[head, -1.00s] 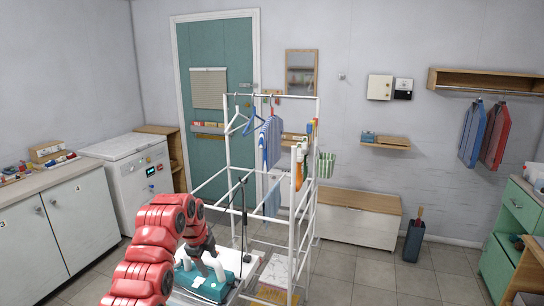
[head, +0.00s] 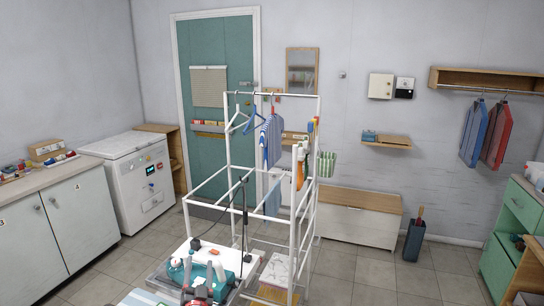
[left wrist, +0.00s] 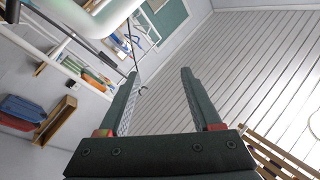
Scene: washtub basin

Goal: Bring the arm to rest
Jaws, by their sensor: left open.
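That view looks steeply up, past the fingers to the slatted ceiling. The left arm itself is mostly out of the head view. My right gripper is in neither view.
A white tubular rack (head: 292,190) with hangers and a striped garment (head: 271,141) stands close ahead. A pale tube (left wrist: 95,15) crosses the wrist view's upper left. A white-blue striped surface (head: 140,298) lies at the bottom. Floor (head: 375,275) to the right is clear.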

